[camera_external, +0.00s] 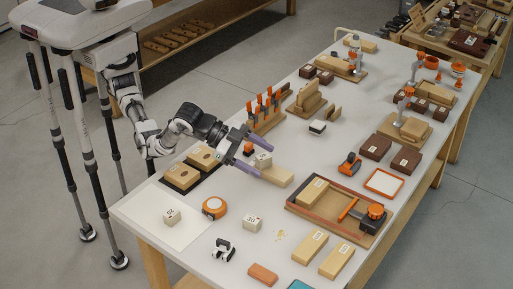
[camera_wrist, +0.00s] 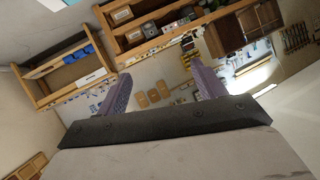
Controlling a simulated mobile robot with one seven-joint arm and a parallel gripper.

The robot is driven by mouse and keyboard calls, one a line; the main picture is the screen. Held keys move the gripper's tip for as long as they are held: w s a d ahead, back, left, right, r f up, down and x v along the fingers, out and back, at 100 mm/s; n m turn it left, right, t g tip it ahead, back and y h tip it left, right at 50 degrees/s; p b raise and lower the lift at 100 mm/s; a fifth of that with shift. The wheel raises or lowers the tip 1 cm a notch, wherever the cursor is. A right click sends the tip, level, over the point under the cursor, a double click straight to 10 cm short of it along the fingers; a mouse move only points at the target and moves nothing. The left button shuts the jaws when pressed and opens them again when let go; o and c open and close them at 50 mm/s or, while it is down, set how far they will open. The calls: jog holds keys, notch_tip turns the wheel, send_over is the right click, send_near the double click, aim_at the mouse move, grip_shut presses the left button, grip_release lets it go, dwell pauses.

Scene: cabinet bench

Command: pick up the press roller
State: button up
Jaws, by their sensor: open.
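I cannot tell for certain which piece is the press roller. One candidate is a small black-and-white tool with rounded parts (camera_external: 222,250) on the white bench top near the front edge. Another is an orange-and-black tool (camera_external: 349,165) right of centre. My gripper (camera_external: 265,161) is open, its two purple fingers wide apart, over the left-middle of the bench.
A black tray with wood blocks (camera_external: 181,178) lies below my arm. A rack of orange-handled tools (camera_external: 265,118) stands behind my gripper. A wooden tray (camera_external: 294,206) lies right. Bare bench (camera_external: 207,242) shows at front left.

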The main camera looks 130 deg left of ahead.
jog(key=s+d+f+n+g+h, duration=0.1)
jog(key=s+d+f+g, duration=0.1)
jog(key=s+d+f, duration=0.3)
jog(key=d+f+g+h, duration=0.1)
jog(key=d+f+g, duration=0.15)
jog(key=f, duration=0.55)
jog(key=g+h, duration=0.1)
jog(key=g, duration=0.2)
send_near(225, 247)
jog(key=shift+n, duration=0.4)
jog(key=x, duration=0.4)
jog(key=shift+s+a+f+p, duration=0.2)
jog(key=shift+a+f+p, duration=0.05)
jog(key=shift+f+p, duration=0.15)
jog(key=shift+s+p+x, duration=0.15)
jog(key=shift+p+x, duration=0.25)
jog(key=shift+x, duration=1.2)
jog(key=shift+s+p+x, duration=0.15)
jog(key=shift+p+x, duration=0.2)
jog(key=shift+x, duration=1.25)
jog(key=shift+a, duration=0.1)
jog(key=c, duration=1)
